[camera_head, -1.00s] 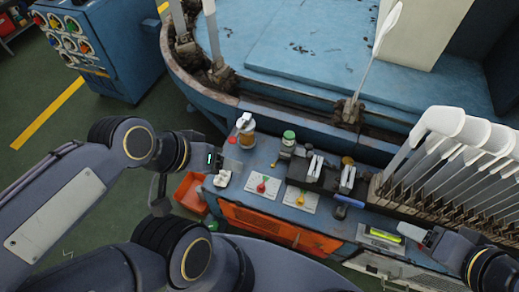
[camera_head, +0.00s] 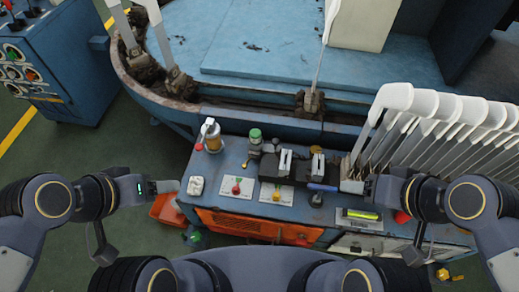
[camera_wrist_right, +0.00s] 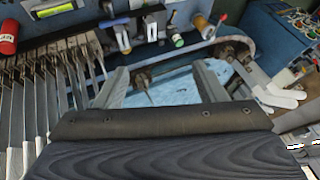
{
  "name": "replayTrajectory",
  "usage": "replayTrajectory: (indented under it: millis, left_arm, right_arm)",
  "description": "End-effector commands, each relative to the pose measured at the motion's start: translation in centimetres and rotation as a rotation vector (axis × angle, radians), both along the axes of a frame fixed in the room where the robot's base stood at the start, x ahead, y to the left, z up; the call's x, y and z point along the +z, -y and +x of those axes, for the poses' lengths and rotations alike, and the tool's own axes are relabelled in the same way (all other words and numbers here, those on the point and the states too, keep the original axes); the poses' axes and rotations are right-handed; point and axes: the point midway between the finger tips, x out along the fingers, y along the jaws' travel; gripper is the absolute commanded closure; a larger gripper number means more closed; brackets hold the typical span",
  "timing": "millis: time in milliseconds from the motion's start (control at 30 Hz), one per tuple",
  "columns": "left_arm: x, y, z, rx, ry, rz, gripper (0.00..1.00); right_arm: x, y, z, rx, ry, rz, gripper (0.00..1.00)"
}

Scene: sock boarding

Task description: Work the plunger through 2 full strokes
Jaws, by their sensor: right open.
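An amber bottle (camera_head: 212,141) with a white pump-like top (camera_head: 209,124) stands upright at the back left of the blue bench (camera_head: 222,186); its top looks like the plunger. The bottle also shows at the top of the right wrist view (camera_wrist_right: 203,22). My left gripper (camera_head: 169,187) is off the bench's left edge, apart from the bottle; its jaw opening is too small to make out. My right gripper (camera_head: 361,187) is at the bench's right, by the row of white sock forms. In the right wrist view it is open, with nothing between its fingers (camera_wrist_right: 160,82).
White sock forms (camera_head: 430,105) stand in a row at the right. A green-capped bottle (camera_head: 255,136), small levers on cards (camera_head: 236,188) and a blue-handled tool (camera_head: 321,188) crowd the bench. A blue machine rim (camera_head: 165,105) curves behind it. An orange bin (camera_head: 166,208) sits below left.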

Motion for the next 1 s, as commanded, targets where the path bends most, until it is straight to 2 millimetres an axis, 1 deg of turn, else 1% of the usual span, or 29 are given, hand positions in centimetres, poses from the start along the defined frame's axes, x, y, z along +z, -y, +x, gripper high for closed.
replayTrajectory:
  millis: [233,700,733,1000]
  left_arm:
    - [0.00,0.00,0.00,0.000,0.000,0.000,0.35]
    - [0.00,0.00,0.00,0.000,0.000,0.000,0.35]
    - [0.00,0.00,0.00,0.000,0.000,0.000,0.35]
    - [0.00,0.00,0.00,0.000,0.000,0.000,0.35]
  right_arm:
    - [0.00,0.00,0.00,0.000,0.000,0.000,0.36]
    - [0.00,0.00,0.00,0.000,0.000,0.000,0.97]
    - [0.00,0.00,0.00,0.000,0.000,0.000,1.00]
    - [0.00,0.00,0.00,0.000,0.000,0.000,1.00]
